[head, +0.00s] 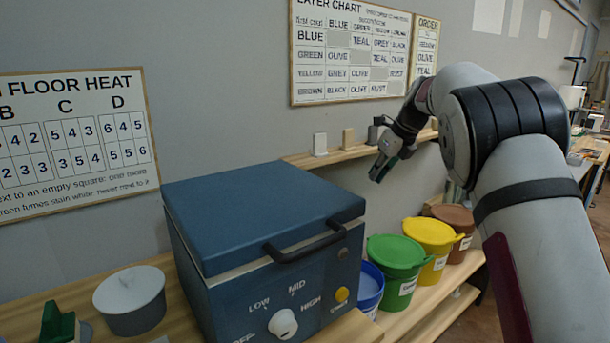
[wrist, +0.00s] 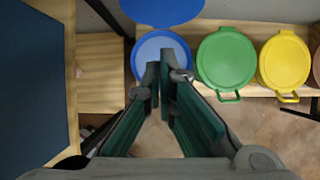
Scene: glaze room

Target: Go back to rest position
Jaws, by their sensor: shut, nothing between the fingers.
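My gripper (head: 380,174) is at the end of my raised arm in the head view, above the row of buckets and to the right of the blue kiln (head: 265,215). In the wrist view my gripper (wrist: 165,62) points down with its green-sided fingers together at the tips and nothing between them. Below the tips is the blue bucket (wrist: 160,45), open, with its blue lid (wrist: 162,10) beside it at the top of the picture. The fingers hide part of the bucket.
A green bucket (head: 397,250), a yellow bucket (head: 432,231) and a brown bucket (head: 455,215) stand lidded on the low shelf. A wall shelf (head: 340,155) with small tiles is behind. A grey lidded pot (head: 130,300) stands left of the kiln.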

